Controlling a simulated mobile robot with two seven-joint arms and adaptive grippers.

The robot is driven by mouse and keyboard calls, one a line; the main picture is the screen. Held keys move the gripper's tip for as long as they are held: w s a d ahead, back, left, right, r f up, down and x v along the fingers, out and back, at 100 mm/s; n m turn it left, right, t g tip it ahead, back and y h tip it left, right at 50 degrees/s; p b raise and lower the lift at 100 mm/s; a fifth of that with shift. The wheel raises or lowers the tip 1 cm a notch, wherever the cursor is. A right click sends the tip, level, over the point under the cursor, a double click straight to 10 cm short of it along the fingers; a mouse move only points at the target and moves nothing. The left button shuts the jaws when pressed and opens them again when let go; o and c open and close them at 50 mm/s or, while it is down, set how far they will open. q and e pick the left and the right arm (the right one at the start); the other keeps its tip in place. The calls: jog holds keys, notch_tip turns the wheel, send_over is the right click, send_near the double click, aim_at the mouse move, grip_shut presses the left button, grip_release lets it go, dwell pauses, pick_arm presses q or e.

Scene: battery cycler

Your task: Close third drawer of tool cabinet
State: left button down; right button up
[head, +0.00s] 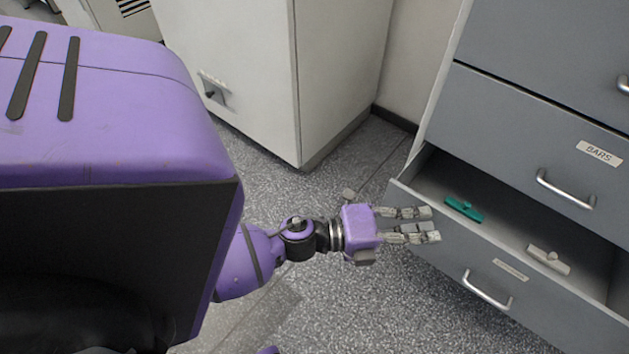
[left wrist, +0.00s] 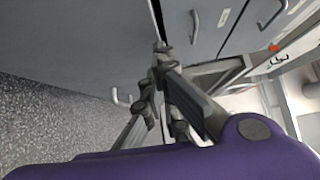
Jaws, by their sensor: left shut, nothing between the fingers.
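The grey tool cabinet (head: 520,115) stands at the right of the head view. Its drawer under the one labelled BARS is pulled open; its grey front (head: 450,262) has a label and a silver handle (head: 487,290). A green tool (head: 464,209) and a beige tool (head: 548,259) lie in it. My left gripper (head: 434,225) is shut and empty at the left end of this drawer, its fingertips over the top edge of the front. Whether they touch it I cannot tell. In the left wrist view the fingers (left wrist: 158,62) show close to grey drawer fronts. My right gripper is not in view.
The BARS drawer (head: 540,150) above is shut, with a handle (head: 572,192). A pale cabinet (head: 345,70) with a small latch stands behind at the centre. Speckled floor (head: 355,310) is clear between it and the drawers.

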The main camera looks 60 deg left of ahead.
pick_arm(q)
jog(key=w+a, duration=0.2)
jog(key=w, duration=0.5)
jog(key=w+a, duration=0.3)
jog(key=w, duration=0.5)
jog(key=shift+p, duration=0.35)
jog(key=shift+r, duration=0.1)
